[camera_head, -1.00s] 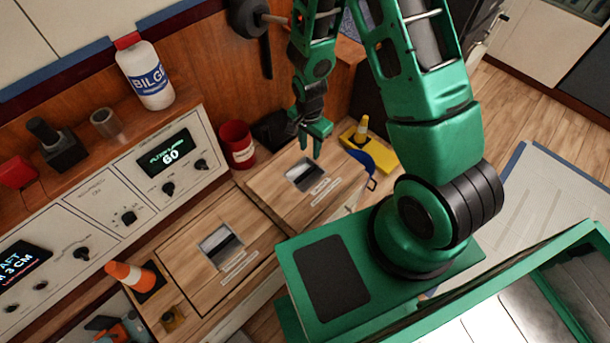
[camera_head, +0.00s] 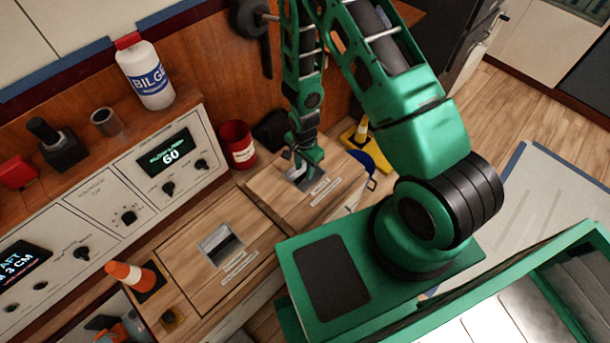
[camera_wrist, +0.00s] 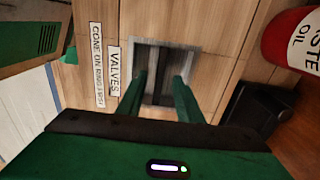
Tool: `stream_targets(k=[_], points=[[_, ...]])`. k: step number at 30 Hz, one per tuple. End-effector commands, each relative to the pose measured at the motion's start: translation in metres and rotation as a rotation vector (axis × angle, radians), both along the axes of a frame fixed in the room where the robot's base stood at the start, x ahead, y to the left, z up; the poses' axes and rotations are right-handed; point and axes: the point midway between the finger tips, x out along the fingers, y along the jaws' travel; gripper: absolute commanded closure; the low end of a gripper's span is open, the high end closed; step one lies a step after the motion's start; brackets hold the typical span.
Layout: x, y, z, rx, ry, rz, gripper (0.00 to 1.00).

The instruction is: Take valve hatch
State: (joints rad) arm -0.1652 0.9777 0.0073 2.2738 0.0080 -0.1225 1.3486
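The valve hatch (camera_head: 262,180) is a wooden lid with a recessed metal pull, at the far right of the counter. Its label, reading VALVES, shows in the wrist view (camera_wrist: 113,70), beside the square metal recess (camera_wrist: 190,62). My gripper (camera_head: 306,172) points down at this recess and partly hides it in the head view. In the wrist view my gripper (camera_wrist: 160,86) has its two fingers apart, with their tips over or inside the recess. Nothing is seen clamped between them. I cannot tell whether they touch the pull.
A second hatch (camera_head: 190,255) with its own pull lies nearer, at the left. The control panel (camera_head: 110,190) borders the left.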

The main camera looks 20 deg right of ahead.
Motion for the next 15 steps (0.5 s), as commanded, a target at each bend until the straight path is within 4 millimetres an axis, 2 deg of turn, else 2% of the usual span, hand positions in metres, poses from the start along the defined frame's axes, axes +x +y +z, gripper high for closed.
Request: stream_targets(k=[6,10,15], points=[[0.003,-0.004,-0.029,0.0,0.002,0.0,0.67],[0.003,-0.004,-0.039,0.0,0.001,0.0,0.67],[0.003,-0.004,-0.041,0.0,-0.001,0.0,0.67]])
